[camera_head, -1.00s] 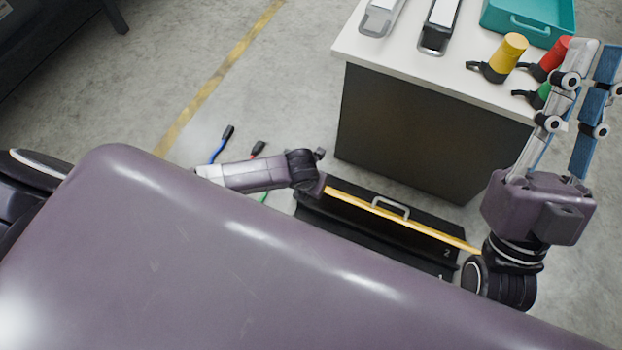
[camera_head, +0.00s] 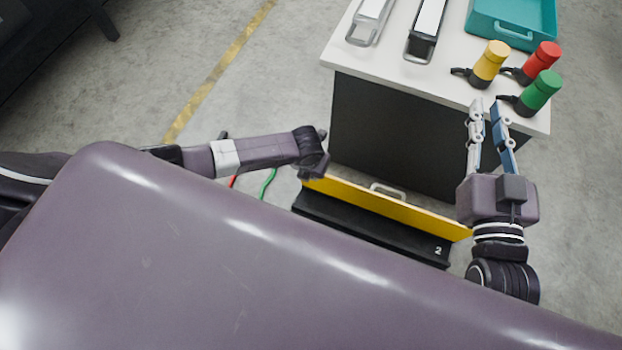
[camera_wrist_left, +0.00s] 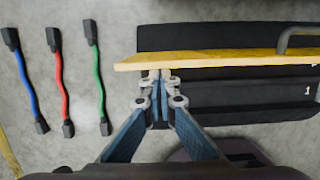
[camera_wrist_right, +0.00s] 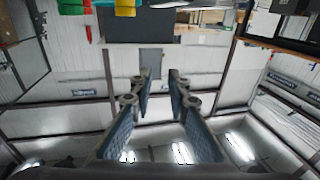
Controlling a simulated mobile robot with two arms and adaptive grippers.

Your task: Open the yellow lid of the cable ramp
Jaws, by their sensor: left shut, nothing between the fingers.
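The cable ramp's yellow lid (camera_head: 390,208) stands raised, roughly on edge, over the black ramp base (camera_head: 360,232); its broad yellow face shows in the head view. A grey handle (camera_head: 388,188) sits at its far upper edge. In the left wrist view the lid (camera_wrist_left: 220,58) is nearly edge-on, with black base on both sides. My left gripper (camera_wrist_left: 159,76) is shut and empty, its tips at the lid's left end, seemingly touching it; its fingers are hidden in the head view. My right gripper (camera_head: 486,108) is open, empty and raised, right of the ramp.
A white-topped table (camera_head: 440,75) stands just beyond the ramp, with yellow (camera_head: 490,62), red (camera_head: 541,60) and green (camera_head: 538,92) connectors and a teal tray (camera_head: 512,35). Blue (camera_wrist_left: 26,85), red (camera_wrist_left: 60,85) and green (camera_wrist_left: 97,82) cables lie on the floor left of the ramp.

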